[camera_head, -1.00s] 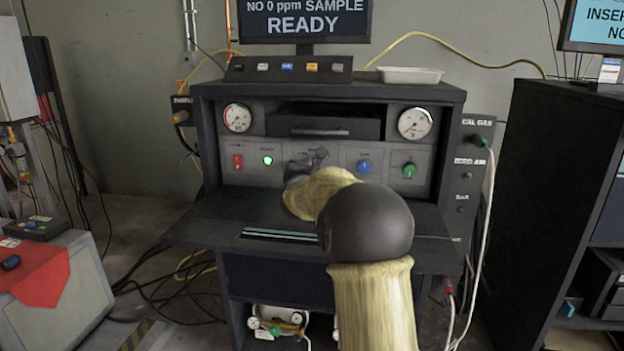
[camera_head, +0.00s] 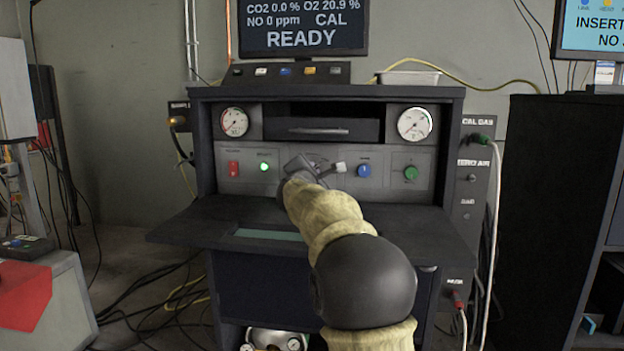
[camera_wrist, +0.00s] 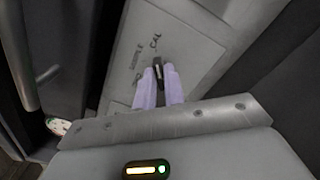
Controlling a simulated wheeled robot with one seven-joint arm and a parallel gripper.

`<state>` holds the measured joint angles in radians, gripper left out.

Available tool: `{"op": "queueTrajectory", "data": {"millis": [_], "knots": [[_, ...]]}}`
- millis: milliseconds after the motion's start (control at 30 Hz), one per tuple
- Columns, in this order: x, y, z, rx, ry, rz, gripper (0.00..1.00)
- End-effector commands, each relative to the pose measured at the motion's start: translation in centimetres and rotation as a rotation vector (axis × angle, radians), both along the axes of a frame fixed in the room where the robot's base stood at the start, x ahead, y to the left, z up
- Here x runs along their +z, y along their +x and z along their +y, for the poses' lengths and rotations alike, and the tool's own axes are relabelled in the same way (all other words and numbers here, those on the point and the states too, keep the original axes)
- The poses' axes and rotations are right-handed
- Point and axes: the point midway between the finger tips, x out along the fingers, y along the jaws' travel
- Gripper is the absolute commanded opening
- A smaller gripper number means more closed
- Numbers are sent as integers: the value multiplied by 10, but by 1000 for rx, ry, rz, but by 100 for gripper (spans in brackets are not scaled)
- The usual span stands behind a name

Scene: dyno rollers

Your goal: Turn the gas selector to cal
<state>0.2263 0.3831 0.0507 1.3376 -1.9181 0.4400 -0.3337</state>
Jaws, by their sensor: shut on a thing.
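The gas selector is a small dark knob (camera_wrist: 158,70) on the grey front panel, seen between my fingertips in the wrist view. My gripper (camera_wrist: 160,78) is shut on it, with one pale finger on each side. In the head view my gripper (camera_head: 328,168) is at the middle of the panel and, with my arm, hides most of the selector. The screen (camera_head: 303,27) above the bench reads "NO 0 ppm CAL" and "READY".
The grey panel also carries a red switch (camera_head: 233,169), a lit green lamp (camera_head: 264,167), a blue knob (camera_head: 364,170) and a green knob (camera_head: 411,173). Two round gauges (camera_head: 234,122) (camera_head: 414,124) sit above. A dark shelf (camera_head: 190,222) juts out below the panel.

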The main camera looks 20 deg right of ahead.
Motion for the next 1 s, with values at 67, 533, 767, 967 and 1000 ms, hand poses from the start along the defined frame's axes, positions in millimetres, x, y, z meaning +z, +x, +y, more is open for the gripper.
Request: {"op": "queueTrajectory", "data": {"millis": [67, 533, 767, 967, 1000], "knots": [[-4, 0, 0, -2, 11, 0, 0], [-3, 0, -1, -3, 13, -2, 33], [-2, 0, -1, -3, 11, -4, 33], [-1, -6, 4, -2, 9, -5, 33], [0, -10, 6, -2, 9, -5, 33]]}}
